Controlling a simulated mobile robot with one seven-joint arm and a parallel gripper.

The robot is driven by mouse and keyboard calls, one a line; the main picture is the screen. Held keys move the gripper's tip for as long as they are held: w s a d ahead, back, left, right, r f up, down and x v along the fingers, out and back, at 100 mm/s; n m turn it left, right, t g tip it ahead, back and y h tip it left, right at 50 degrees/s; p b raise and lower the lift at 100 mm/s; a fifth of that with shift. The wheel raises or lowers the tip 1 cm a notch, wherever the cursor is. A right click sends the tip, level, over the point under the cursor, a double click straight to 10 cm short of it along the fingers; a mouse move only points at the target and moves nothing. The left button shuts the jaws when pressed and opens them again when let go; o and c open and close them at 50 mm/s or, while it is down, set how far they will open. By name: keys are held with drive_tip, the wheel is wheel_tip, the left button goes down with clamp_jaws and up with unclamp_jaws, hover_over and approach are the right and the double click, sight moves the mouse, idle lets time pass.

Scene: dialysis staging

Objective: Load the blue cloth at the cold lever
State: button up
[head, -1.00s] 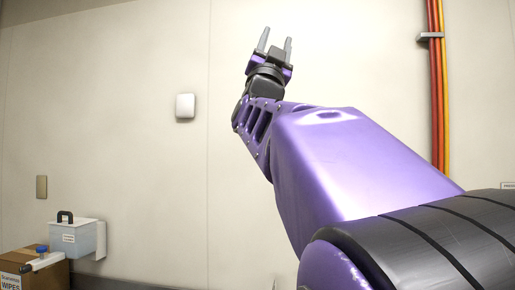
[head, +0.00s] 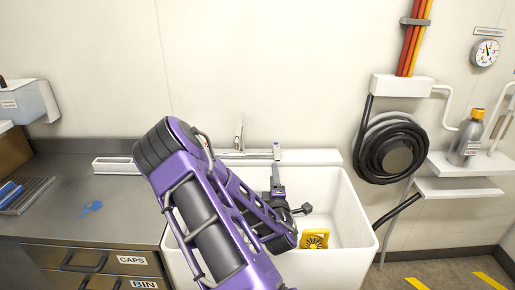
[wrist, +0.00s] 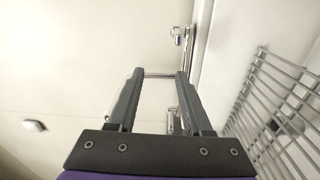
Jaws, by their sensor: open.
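A small flat blue patch (head: 91,208), possibly the blue cloth, lies on the steel counter left of the sink. Chrome tap fittings (head: 239,135) are on the wall behind the sink; I cannot tell which is the cold lever. My gripper (head: 276,170) is over the sink, close below the right end of the tap fittings, partly hidden by my arm. In the wrist view my gripper (wrist: 160,85) is open, with nothing held between its fingers. A chrome bar (wrist: 158,75) shows beyond them, and a chrome fitting (wrist: 177,36) stands farther up.
The white sink (head: 345,215) holds a yellow item (head: 315,239). A black coiled hose (head: 388,150) hangs to its right, beside shelves with a grey bottle (head: 467,135). Blue items lie on a rack (head: 25,197) at left. A wire rack (wrist: 270,110) shows in the wrist view.

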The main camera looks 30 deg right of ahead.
sight(277, 161)
drive_tip(key=shift+n+g, duration=0.3)
drive_tip(key=shift+g, duration=0.1)
drive_tip(key=f+x, duration=0.1)
drive_tip(key=x, duration=0.4)
drive_tip(key=d+f+x, duration=0.1)
drive_tip(key=x, duration=0.4)
drive_tip(key=s+x, duration=0.1)
drive_tip(key=x, duration=0.4)
drive_tip(key=shift+w+d+f, duration=0.15)
drive_tip(key=shift+d+f, duration=0.25)
drive_tip(key=shift+d, duration=0.1)
clamp_jaws()
idle(0.4)
